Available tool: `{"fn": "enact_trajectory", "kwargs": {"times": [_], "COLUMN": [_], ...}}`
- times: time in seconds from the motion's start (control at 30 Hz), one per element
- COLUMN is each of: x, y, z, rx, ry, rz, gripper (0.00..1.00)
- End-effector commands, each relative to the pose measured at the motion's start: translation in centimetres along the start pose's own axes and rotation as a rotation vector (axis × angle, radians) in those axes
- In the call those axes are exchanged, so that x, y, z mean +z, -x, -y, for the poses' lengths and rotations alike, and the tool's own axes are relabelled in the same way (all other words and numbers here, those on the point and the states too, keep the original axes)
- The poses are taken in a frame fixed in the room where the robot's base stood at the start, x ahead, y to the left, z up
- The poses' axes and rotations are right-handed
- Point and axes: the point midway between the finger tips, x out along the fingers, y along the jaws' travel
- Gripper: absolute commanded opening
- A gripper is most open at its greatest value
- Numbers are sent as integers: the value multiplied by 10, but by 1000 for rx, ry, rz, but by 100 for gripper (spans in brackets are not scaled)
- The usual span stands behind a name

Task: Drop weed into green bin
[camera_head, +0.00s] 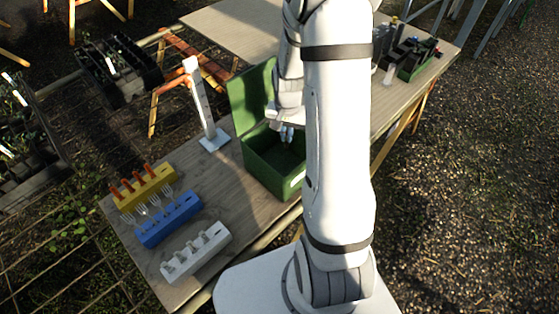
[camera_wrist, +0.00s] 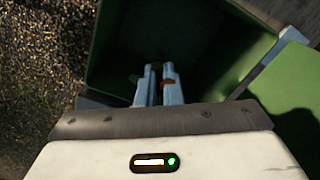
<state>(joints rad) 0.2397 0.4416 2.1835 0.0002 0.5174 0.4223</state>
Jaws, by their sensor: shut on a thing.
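The green bin (camera_head: 262,182) stands on the wooden table with its lid (camera_head: 250,100) raised. My gripper (camera_head: 287,134) is over the open bin and points down into it; my arm hides part of the bin's right side. In the wrist view, my gripper (camera_wrist: 157,82) has its two fingers close together over the dark inside of the bin (camera_wrist: 108,55). It is shut on the weed, of which only small dull green and orange-brown bits show at the fingertips. The rest of the weed is hidden or too dark to make out.
Left of the bin are a white stand (camera_head: 202,105), a yellow rack (camera_head: 143,187), a blue rack (camera_head: 168,221) and a white rack (camera_head: 196,252). Dark containers and a green tray (camera_head: 418,64) stand at the table's far right end. Black crates (camera_head: 118,70) are off to the left.

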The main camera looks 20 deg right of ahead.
Motion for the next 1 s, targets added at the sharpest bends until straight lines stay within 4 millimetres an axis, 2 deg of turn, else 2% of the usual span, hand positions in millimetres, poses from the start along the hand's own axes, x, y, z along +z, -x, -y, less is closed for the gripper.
{"fn": "enact_trajectory", "kwargs": {"times": [0.07, 0.33, 0.67, 1.0], "x": [0, 0, -1, 0], "y": [0, 0, 6, 57], "z": [0, 0, 1, 1], "rx": [0, 0, -2, -2], "ry": [0, 1, 1, 1], "rz": [0, 0, -4, -5], "gripper": [10, 32, 32, 32]}}
